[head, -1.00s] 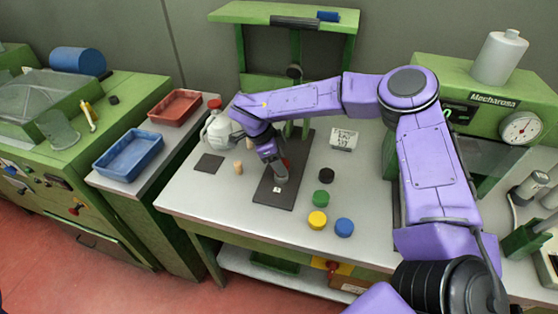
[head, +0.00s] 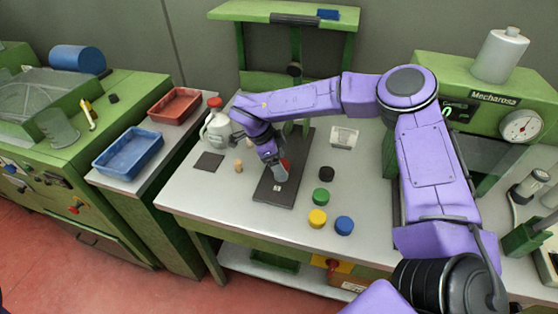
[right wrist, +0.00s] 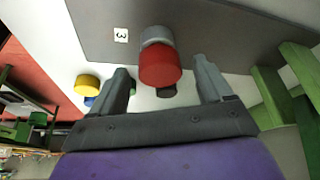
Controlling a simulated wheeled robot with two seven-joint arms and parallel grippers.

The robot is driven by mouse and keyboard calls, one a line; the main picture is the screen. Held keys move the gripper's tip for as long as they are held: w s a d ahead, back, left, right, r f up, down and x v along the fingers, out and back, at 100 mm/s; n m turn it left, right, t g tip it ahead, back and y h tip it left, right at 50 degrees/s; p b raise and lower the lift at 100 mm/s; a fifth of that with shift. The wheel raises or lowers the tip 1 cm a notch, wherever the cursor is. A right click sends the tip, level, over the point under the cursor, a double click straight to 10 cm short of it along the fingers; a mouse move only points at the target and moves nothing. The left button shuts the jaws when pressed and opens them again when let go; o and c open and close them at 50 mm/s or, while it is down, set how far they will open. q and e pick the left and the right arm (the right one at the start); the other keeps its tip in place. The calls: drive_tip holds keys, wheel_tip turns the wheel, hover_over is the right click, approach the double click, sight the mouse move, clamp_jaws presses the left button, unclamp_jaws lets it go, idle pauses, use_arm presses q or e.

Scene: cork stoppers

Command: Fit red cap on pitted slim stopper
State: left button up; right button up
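The red cap (right wrist: 160,66) sits on top of a short pale grey cylinder (right wrist: 155,36) on the dark base plate (right wrist: 215,35), beside the white "3" label. The cap also shows in the head view (head: 286,164), partly behind my right gripper (head: 275,165). In the right wrist view my right gripper (right wrist: 163,85) is open. Its two fingers are apart, with the cap seen between them and not visibly touched. A tan cork stopper (head: 238,167) stands on the table left of the plate. Pits on it are too small to tell. My left gripper is not in view.
Black (head: 326,172), green (head: 321,196), yellow (head: 317,218) and blue (head: 344,225) caps stand right of the plate. A white jug with a red top (head: 215,125) and a dark mat (head: 209,162) are at left. The front left table is clear.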

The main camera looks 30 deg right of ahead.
drive_tip(key=b+v, duration=0.1)
drive_tip(key=v, duration=0.9)
drive_tip(key=shift+r+b, duration=0.25)
drive_tip(key=shift+b, duration=0.15)
drive_tip(key=shift+w+a, duration=0.1)
